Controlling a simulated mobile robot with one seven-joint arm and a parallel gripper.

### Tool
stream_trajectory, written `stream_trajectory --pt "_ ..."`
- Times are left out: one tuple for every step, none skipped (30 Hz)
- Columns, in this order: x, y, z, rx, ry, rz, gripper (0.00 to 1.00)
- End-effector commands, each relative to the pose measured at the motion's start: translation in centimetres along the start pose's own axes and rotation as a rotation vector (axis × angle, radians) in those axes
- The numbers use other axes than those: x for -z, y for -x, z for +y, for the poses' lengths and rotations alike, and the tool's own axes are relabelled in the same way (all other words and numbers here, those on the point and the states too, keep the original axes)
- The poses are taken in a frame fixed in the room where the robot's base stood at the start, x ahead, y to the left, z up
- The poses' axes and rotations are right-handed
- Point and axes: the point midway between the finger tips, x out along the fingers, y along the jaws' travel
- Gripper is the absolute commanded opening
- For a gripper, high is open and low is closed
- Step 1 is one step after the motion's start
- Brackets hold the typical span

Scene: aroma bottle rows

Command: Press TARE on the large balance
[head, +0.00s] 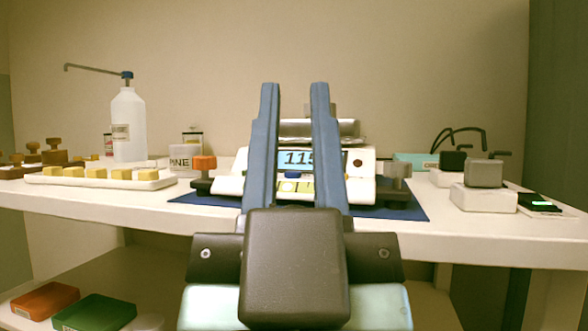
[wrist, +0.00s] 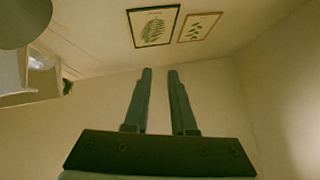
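The large balance (head: 361,187) is white and stands on a blue mat (head: 405,213) on the table, straight ahead in the head view. Its lit display (head: 298,158) shows digits starting with 115; the rest is hidden. Small buttons show below the display between my fingers, but I cannot read a TARE label. My gripper (head: 295,87) is open and empty, its two blue fingers pointing up in front of the balance and covering parts of it. In the wrist view my gripper (wrist: 160,71) also shows a gap between the fingers; the balance is not visible there.
On the left stand a white pump bottle (head: 128,125), a tray (head: 40,180) of yellow-capped items and an orange-topped object (head: 204,164). On the right are a white block with a grey top (head: 484,198) and a small device with a green light (head: 540,204). The table's front edge is near.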

Motion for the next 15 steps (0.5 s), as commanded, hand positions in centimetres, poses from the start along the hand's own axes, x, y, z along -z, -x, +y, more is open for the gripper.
stream_trajectory --pt "-0.01 0.0 -0.01 0.0 0.0 0.0 0.13" --pt "-0.01 0.0 -0.01 0.0 0.0 0.0 0.08" --pt "-0.01 0.0 -0.02 0.0 0.0 0.0 0.01" --pt "0.0 0.0 -0.02 0.0 0.0 0.0 0.0" --pt "0.0 0.0 -0.02 0.0 0.0 0.0 0.0" --pt "-0.01 0.0 -0.02 0.0 0.0 0.0 0.0" --pt "0.0 0.0 -0.02 0.001 0.0 0.0 0.0" --pt "0.0 0.0 -0.02 0.001 0.0 0.0 0.0" --pt "0.0 0.0 -0.02 0.001 0.0 0.0 0.0" --pt "0.0 0.0 -0.02 0.001 0.0 0.0 0.0" --pt "0.0 0.0 -0.02 0.001 0.0 0.0 0.0" --pt "0.0 0.0 -0.02 0.001 0.0 0.0 0.0" --pt "0.0 0.0 -0.02 0.001 0.0 0.0 0.0" --pt "0.0 0.0 -0.02 0.001 0.0 0.0 0.0" --pt "0.0 0.0 -0.02 0.001 0.0 0.0 0.0"
